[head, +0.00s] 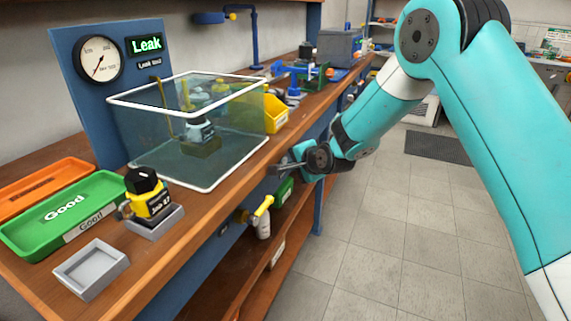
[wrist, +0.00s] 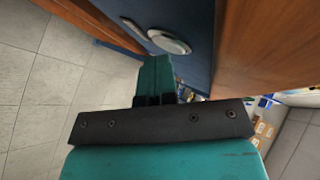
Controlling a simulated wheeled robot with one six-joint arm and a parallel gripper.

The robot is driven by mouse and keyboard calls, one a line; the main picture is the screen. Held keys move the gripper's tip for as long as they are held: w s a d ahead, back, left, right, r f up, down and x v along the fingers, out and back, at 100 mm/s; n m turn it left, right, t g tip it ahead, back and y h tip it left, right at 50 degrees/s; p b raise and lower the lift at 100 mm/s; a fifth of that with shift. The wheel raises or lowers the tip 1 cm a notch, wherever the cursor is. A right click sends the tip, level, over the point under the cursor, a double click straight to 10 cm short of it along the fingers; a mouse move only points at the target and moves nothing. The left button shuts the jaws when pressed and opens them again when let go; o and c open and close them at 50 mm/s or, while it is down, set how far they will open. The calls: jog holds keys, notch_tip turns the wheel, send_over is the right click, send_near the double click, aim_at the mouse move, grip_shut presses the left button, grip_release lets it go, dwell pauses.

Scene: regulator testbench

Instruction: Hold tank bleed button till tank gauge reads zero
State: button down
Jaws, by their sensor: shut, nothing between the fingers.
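My gripper (head: 284,168) is at the bench's front edge in the head view, right of the clear tank. In the wrist view its teal fingers (wrist: 154,78) are shut and empty. They point at a blue panel that has a pale round disc (wrist: 168,41) just beyond the fingertips, seen at a slant. I cannot tell whether this disc is a gauge or a button, or whether the fingers touch the panel. A white round gauge (head: 99,58) is on the blue backboard, its needle pointing lower left. I cannot make out a labelled bleed button.
A clear white-rimmed tank (head: 203,187) stands on the bench with a regulator inside. A yellow regulator (head: 150,204), green tray (head: 22,240) and grey tray (head: 66,289) are at left. A yellow-handled valve (head: 262,208) juts out below the bench edge. The tiled floor (head: 370,260) is clear.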

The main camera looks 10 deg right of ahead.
jog(key=shift+s+d, duration=0.55)
jog(key=shift+d, duration=0.1)
jog(key=s+d, duration=0.1)
jog(key=d, duration=0.1)
jog(key=s+d, duration=0.2)
jog(key=shift+b, duration=0.35)
jog(key=shift+r, duration=0.1)
